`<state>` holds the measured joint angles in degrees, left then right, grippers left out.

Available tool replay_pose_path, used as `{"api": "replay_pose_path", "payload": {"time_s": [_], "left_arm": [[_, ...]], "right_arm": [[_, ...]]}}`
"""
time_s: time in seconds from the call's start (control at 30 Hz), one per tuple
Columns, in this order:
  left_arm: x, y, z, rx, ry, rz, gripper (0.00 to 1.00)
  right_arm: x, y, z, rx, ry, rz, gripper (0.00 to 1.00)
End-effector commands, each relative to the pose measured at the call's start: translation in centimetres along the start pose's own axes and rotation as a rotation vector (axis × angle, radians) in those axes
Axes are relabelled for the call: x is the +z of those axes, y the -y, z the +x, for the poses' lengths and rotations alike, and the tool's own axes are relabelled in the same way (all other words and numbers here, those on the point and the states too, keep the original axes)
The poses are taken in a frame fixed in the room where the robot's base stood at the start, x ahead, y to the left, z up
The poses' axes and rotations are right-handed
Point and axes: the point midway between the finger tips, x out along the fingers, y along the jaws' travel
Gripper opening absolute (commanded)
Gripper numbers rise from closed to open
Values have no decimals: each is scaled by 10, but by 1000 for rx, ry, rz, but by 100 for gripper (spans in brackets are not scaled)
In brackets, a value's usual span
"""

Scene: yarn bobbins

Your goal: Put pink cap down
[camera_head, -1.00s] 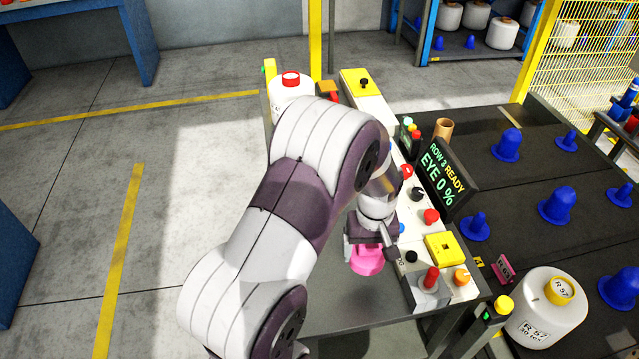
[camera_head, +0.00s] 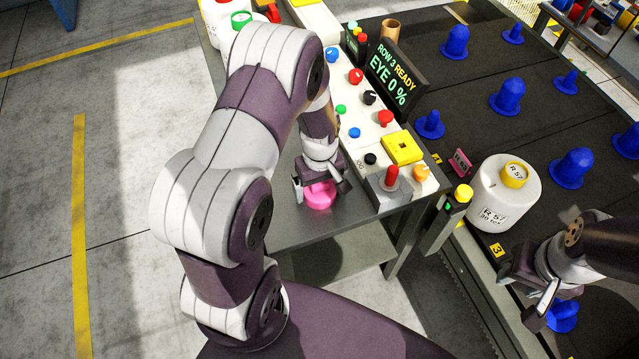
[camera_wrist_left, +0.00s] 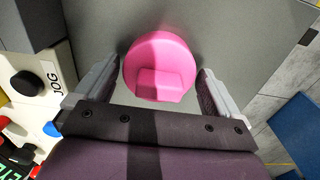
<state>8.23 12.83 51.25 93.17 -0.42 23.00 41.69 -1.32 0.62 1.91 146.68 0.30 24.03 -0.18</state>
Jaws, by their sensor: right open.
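The pink cap (camera_head: 319,196) sits on the grey table top (camera_head: 268,222), beside the control panel. In the left wrist view the pink cap (camera_wrist_left: 160,62) shows a round flange and a raised block. My left gripper (camera_head: 320,190) is over it, with its fingers spread on either side. In the left wrist view the left gripper (camera_wrist_left: 158,85) is open, with narrow gaps between the fingers and the cap. My right gripper (camera_head: 530,295) is open at the lower right, close to a blue peg (camera_head: 562,316) that it partly hides.
The control panel (camera_head: 355,110) with knobs and a red-handled joystick (camera_head: 391,178) stands right of the cap. A white bobbin marked R 57 (camera_head: 500,200) stands by the dark peg board (camera_head: 480,85) with several blue pegs. The table is clear in front of the cap.

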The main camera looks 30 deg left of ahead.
Motion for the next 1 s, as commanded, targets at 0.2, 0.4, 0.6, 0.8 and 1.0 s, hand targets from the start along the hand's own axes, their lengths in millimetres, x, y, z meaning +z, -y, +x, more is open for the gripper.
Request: {"api": "replay_pose_path", "payload": {"time_s": [0.2,0.4,0.6,0.8,1.0], "left_arm": [[0,0,-2,0,0,0,100],[-1,-1,-35,4,-4,0,100],[-1,-1,-89,3,-4,1,100],[0,0,-120,1,-2,4,100],[44,8,-146,33,-44,394,100]], "right_arm": [[0,0,-1,0,0,0,43],[-1,0,-6,0,0,0,43],[-1,0,-10,0,0,0,43],[-1,0,-11,0,0,0,43],[-1,0,-11,0,0,0,43]]}}
